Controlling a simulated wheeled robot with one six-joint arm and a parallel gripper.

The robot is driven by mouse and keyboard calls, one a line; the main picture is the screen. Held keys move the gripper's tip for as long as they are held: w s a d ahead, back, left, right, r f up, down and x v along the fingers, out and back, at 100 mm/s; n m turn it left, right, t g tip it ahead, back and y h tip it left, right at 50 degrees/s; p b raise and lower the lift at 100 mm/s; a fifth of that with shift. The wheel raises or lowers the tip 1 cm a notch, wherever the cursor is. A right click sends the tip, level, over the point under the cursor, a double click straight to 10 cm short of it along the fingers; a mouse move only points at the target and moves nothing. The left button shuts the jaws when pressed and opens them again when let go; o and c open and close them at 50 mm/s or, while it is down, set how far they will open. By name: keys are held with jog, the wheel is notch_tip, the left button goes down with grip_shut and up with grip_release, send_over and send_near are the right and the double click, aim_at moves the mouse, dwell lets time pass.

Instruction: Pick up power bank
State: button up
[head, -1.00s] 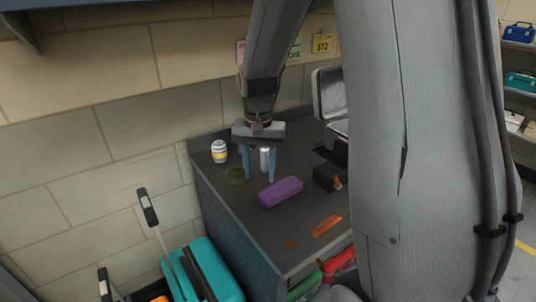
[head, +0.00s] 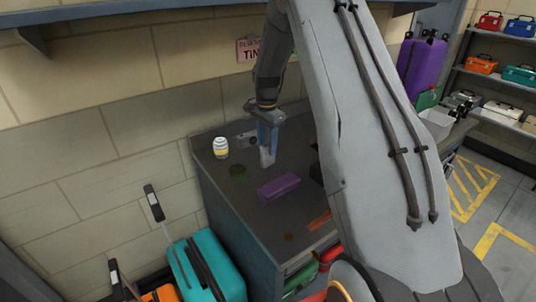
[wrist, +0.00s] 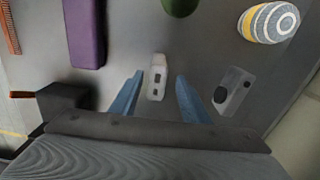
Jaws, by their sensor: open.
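A pale grey-white block with two dark port-like marks, which looks like the power bank (wrist: 157,68), shows in the wrist view between my fingertips. In the head view the power bank (head: 266,160) appears upright on the dark counter, partly hidden by my fingers. My gripper (wrist: 160,77) is open, pointing down, one finger on each side of the block with a visible gap. It also shows in the head view (head: 267,147) over the back part of the counter.
A grey item with a dark oval (wrist: 233,92) lies close to my right finger. A striped jar (head: 221,147), green round object (head: 238,170), purple case (head: 279,187) and orange piece (head: 320,221) are on the counter (head: 262,215). A dark box (wrist: 66,96) is left of my gripper.

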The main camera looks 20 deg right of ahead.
aim_at(268, 153)
jog(key=shift+s+f+p, duration=0.15)
jog(key=shift+f+p, duration=0.25)
jog(key=shift+f, duration=0.7)
jog(key=shift+s+f+p, duration=0.1)
jog(key=shift+f+p, duration=0.25)
jog(key=shift+f, duration=0.7)
jog(key=c, duration=1)
grip_shut()
jog(key=shift+r, duration=0.15)
